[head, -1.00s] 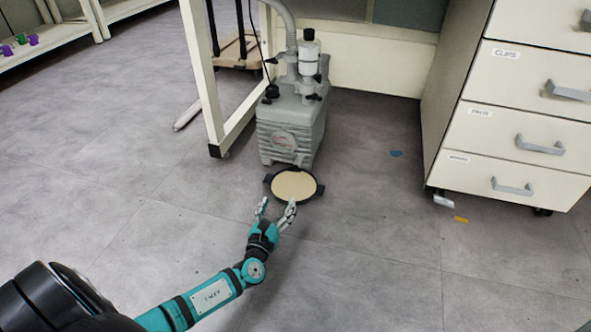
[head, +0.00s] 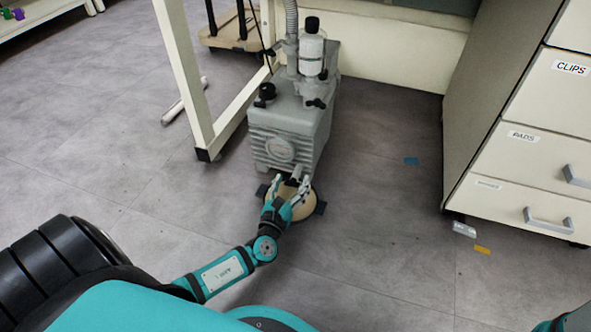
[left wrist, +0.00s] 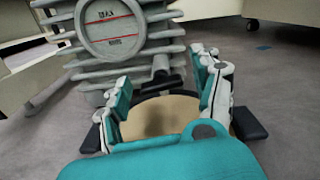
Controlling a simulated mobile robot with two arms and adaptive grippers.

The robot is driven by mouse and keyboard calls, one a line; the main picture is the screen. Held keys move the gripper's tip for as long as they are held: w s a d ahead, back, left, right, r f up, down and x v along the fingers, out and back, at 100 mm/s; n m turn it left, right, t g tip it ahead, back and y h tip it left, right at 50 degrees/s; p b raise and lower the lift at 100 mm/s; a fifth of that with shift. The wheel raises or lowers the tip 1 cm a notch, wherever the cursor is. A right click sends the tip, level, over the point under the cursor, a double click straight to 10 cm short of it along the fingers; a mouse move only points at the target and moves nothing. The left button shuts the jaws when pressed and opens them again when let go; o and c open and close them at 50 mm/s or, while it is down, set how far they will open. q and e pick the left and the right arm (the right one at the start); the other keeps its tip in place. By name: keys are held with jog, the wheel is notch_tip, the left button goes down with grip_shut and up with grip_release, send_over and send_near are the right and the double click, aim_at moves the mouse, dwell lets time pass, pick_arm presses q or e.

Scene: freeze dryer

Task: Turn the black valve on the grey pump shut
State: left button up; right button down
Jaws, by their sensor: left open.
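The grey pump (head: 290,135) stands on the floor beside a white frame leg. It also fills the upper left of the left wrist view (left wrist: 110,28). A black T-shaped valve (left wrist: 161,82) sticks out low on its front, with its crossbar roughly level. In the head view the valve (head: 297,172) is a small dark bit between my fingers. My left gripper (head: 291,181) is open just in front of the pump. In the left wrist view its fingers (left wrist: 163,80) stand on either side of the valve, with no clear contact. My right gripper is not in view.
A round tan pan with a black rim (head: 304,212) lies on the floor under my left gripper. Other black knobs (head: 316,103) sit on the pump's top. A white drawer cabinet (head: 510,165) stands at the right. The floor between is mostly clear.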

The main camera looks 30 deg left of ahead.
pick_arm(q)
jog(key=shift+w, duration=0.2)
jog(key=shift+c, duration=0.2)
jog(key=c, duration=1.2)
jog(key=shift+o, duration=0.2)
jog(key=shift+r+m+p, duration=0.3)
jog(key=shift+m+p, duration=0.3)
jog(key=shift+f+m, duration=0.15)
jog(key=shift+m, duration=0.15)
jog(key=shift+f, duration=0.1)
jog(key=o, duration=1.2)
